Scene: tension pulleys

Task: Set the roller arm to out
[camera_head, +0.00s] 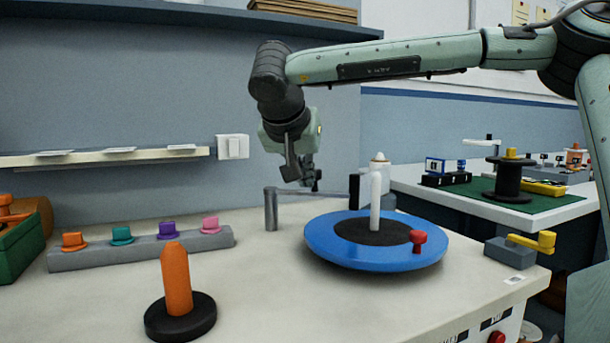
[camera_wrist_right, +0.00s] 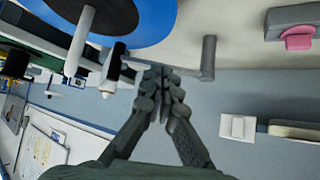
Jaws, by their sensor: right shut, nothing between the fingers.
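The roller arm (camera_head: 270,208) stands on the bench left of the blue disc (camera_head: 320,240). It has a grey upright post and a bar running right from its top, with a black roller (camera_head: 354,190) at the far end. In the right wrist view the grey post (camera_wrist_right: 208,55) and black roller (camera_wrist_right: 114,62) lie on either side of my fingertips. My right gripper (camera_head: 309,184) is shut and empty, close by the bar between post and roller; I cannot tell whether it touches. The roller is near the white spindle (camera_head: 375,202) of the disc. My left gripper is not in view.
An orange peg on a black base (camera_head: 177,290) stands in front. A grey rail (camera_head: 140,249) with coloured knobs lies left. A red knob (camera_head: 418,237) is on the disc. A yellow lever (camera_head: 530,243) is at the right edge. A wall switch (camera_head: 232,147) is behind.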

